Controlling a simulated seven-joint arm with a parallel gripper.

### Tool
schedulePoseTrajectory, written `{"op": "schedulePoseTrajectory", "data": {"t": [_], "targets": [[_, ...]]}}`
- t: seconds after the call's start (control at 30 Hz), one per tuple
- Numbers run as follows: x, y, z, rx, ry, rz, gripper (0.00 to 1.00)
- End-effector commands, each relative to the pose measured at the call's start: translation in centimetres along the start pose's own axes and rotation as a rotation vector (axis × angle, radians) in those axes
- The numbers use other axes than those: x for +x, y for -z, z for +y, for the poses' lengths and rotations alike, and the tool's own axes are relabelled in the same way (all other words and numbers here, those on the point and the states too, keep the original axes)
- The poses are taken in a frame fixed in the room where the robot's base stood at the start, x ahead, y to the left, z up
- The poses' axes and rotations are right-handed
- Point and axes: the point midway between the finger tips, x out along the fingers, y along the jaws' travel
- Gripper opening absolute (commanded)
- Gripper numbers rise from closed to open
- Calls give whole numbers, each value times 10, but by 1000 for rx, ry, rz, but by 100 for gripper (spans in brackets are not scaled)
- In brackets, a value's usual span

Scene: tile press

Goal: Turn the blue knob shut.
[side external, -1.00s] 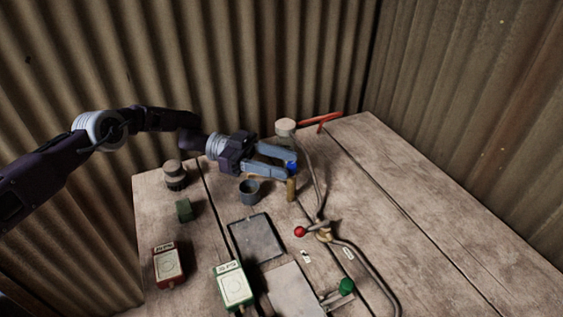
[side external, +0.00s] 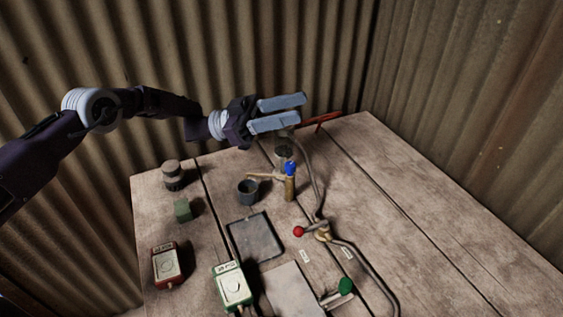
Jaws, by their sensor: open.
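The blue knob (side external: 291,168) sits on top of a short upright brass post (side external: 290,188) near the back middle of the table. A tan spout or pipe (side external: 265,176) runs left from the post towards a dark cup (side external: 248,191). My gripper (side external: 304,111) is above and behind the knob, pointing right, with its two blue-grey fingers apart. Nothing is between the fingers, and they are clear of the knob. Whether the knob is open or shut cannot be told at this size.
A green knob (side external: 345,286), a red box (side external: 167,264) and a green box (side external: 232,287) are in front. The table's right side is clear.

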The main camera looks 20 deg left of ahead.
Motion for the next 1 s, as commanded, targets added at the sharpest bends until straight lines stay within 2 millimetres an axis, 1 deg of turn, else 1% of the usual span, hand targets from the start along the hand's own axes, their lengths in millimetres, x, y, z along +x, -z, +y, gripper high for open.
{"op": "schedulePoseTrajectory", "data": {"t": [0.03,0.1,0.17,0.2,0.27,0.3,0.37,0.4,0.47,0.5,0.57,0.6,0.7,0.73,0.8,0.83,0.93,1.0], "targets": [[32,13,0,26,58,110,45],[68,34,-8,72,192,262,45],[92,47,-15,102,335,367,45],[103,53,-21,121,450,425,45],[114,55,-29,147,653,480,45],[116,50,-32,162,799,488,45],[112,36,-33,183,1023,456,45],[105,22,-30,197,1171,407,45],[89,-2,-18,220,1379,295,45],[77,-20,-5,236,1505,199,45],[55,-44,19,262,1668,37,45],[41,-58,37,279,1757,-73,45],[10,-81,80,318,1913,-315,45],[2,-86,90,327,1946,-376,45],[-13,-115,89,330,1948,-370,45],[-15,-122,89,329,1948,-367,45],[-21,-130,84,326,1949,-360,45],[-26,-130,74,324,1951,-358,45]]}}
